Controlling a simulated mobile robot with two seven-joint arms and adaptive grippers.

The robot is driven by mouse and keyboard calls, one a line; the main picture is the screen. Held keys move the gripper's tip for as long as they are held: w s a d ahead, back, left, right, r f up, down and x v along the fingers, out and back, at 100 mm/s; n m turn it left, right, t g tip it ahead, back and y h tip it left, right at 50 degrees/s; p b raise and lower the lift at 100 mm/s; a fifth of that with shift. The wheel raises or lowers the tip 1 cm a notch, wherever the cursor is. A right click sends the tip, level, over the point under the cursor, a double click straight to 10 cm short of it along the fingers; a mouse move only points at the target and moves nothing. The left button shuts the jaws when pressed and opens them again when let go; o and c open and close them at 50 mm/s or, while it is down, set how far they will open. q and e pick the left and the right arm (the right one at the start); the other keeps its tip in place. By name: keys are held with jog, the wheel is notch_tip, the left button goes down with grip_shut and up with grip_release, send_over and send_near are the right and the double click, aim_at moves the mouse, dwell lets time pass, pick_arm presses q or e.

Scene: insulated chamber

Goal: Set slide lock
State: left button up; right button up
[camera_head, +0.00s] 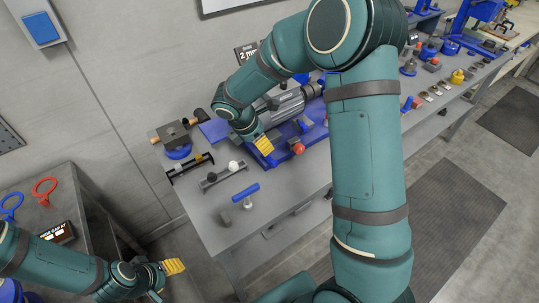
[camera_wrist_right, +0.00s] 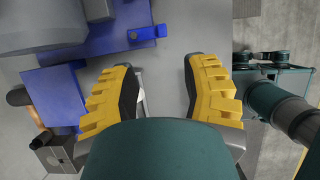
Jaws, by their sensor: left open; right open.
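My right gripper (camera_head: 263,145) is above the bench, at the front left of a blue machine base (camera_head: 316,134) carrying a grey cylindrical body (camera_head: 287,106). In the right wrist view the gripper (camera_wrist_right: 160,70) is open, its yellow fingers well apart, with nothing between them. A blue tab (camera_wrist_right: 146,36) sticks out from the base ahead of the fingers. A red knob (camera_head: 298,148) stands at the base's front. I cannot tell which part is the slide lock. My left gripper (camera_head: 173,267) is open and empty at lower left, away from the bench.
A rail with a white knob (camera_head: 233,166), a black bracket (camera_head: 190,168) and a blue bar (camera_head: 246,192) lie on the bench's left part. A side table (camera_head: 66,205) holds red and blue rings. Several small parts line the bench's right.

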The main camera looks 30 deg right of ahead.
aim_at(274, 162)
jog(key=x, duration=0.6)
jog(key=b+x, duration=0.1)
jog(key=x, duration=0.6)
jog(key=shift+s+a, duration=0.1)
jog(key=shift+s, duration=0.05)
jog(key=shift+o, duration=0.3)
grip_shut()
